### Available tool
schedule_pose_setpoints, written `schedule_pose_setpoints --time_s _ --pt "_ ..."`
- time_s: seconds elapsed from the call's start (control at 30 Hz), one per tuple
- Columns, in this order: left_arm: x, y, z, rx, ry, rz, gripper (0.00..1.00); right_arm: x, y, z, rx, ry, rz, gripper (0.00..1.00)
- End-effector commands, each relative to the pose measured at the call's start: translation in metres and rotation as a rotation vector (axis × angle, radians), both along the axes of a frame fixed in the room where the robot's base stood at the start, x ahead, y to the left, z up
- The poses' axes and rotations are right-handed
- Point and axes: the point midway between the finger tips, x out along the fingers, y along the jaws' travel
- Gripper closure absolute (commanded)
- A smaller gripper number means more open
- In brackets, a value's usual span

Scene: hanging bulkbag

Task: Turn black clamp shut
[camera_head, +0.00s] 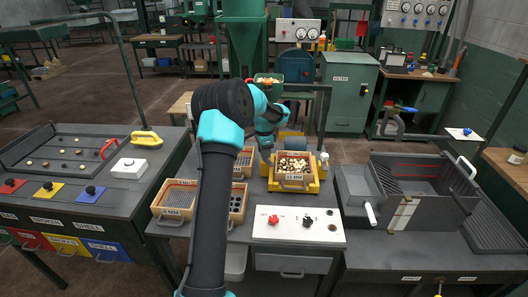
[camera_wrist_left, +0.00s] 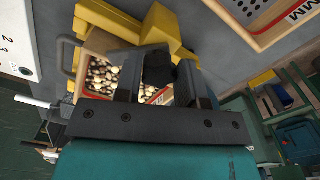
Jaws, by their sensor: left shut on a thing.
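My left gripper (camera_head: 268,156) is at the left rear side of a wooden sieve box marked 12 MM (camera_head: 293,182), which sits in a yellow frame (camera_head: 314,186) on the middle bench. The box holds many pale and brown pieces. In the left wrist view my left gripper (camera_wrist_left: 160,68) has its two dark fingers closed around a small black part, the black clamp (camera_wrist_left: 158,75), beside the yellow frame (camera_wrist_left: 158,27). Dark fingers against dark clamp hide its exact angle. In the head view the gripper hides the clamp. My right gripper is in neither view.
A white control panel (camera_head: 300,227) with red and black knobs lies in front of the sieve. More wooden sieve trays (camera_head: 174,200) stand left of it. A grey divided bin (camera_head: 408,190) is on the right, and a sorting bench (camera_head: 75,200) on the left.

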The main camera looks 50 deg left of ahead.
Motion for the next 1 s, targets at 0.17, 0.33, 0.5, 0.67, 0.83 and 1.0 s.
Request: schedule_pose_setpoints --time_s 0.17,0.33,0.5,0.67,0.83,1.0 --pt "-0.0002 -0.0008 0.0004 0.001 0.000 0.167 0.87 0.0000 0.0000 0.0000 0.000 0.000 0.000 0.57" --pt "-0.0003 -0.0016 0.0004 0.001 0.000 0.329 0.87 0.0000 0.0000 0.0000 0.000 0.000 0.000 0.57" --pt "-0.0003 -0.0024 0.0004 0.000 0.000 0.490 0.87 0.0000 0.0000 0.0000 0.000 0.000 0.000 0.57" --pt "-0.0003 -0.0031 0.0004 0.000 0.000 0.632 0.87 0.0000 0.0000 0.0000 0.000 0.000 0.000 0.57" --pt "-0.0001 -0.0036 0.0004 0.000 0.000 0.755 0.87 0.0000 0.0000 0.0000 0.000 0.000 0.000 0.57" --pt "0.0000 -0.0038 0.0004 0.000 0.000 0.836 0.87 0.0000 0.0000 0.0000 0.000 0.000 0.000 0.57"
